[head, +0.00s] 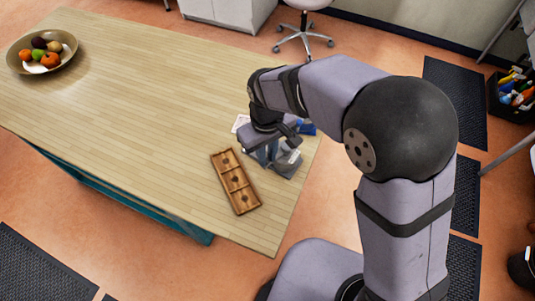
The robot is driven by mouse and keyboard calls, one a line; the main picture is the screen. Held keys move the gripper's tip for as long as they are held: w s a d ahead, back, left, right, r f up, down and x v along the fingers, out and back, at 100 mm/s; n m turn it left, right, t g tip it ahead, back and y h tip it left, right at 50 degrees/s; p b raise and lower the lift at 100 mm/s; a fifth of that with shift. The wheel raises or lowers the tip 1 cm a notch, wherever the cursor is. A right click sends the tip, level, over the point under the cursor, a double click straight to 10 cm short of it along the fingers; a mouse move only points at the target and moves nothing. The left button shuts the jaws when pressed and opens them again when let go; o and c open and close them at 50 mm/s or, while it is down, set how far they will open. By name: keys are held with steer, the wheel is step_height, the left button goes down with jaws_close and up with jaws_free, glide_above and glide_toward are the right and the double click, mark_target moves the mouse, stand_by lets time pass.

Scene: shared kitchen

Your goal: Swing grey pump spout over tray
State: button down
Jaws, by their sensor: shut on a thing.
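The brown wooden tray (238,189), with a row of compartments, lies at a slant near the table's right end. The grey pump (287,171) stands just right of the tray, its grey base resting on the table. My gripper (272,151) is down at the pump and shut on its grey spout. The arm and the gripper hide much of the pump's upper part, so the exact grip and the spout's direction are hard to make out.
A blue item (306,128) and a white paper (240,122) lie close behind the gripper. A fruit bowl (41,68) stands at the far left of the wooden table (140,110). The table between bowl and tray is clear. The table's right edge is close to the pump.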

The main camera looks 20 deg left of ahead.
steer(key=w+a+m+p, duration=0.1)
steer(key=w+a+m, duration=0.2)
steer(key=w+m, duration=0.4)
steer(key=shift+w+a+m, duration=0.3)
steer(key=shift+a+m, duration=0.05)
steer(key=shift+m, duration=3.45)
steer(key=c, duration=1.7)
jaws_free()
steer(key=shift+r, duration=0.15)
steer(key=shift+r+b, duration=1.15)
steer(key=shift+r, duration=2.45)
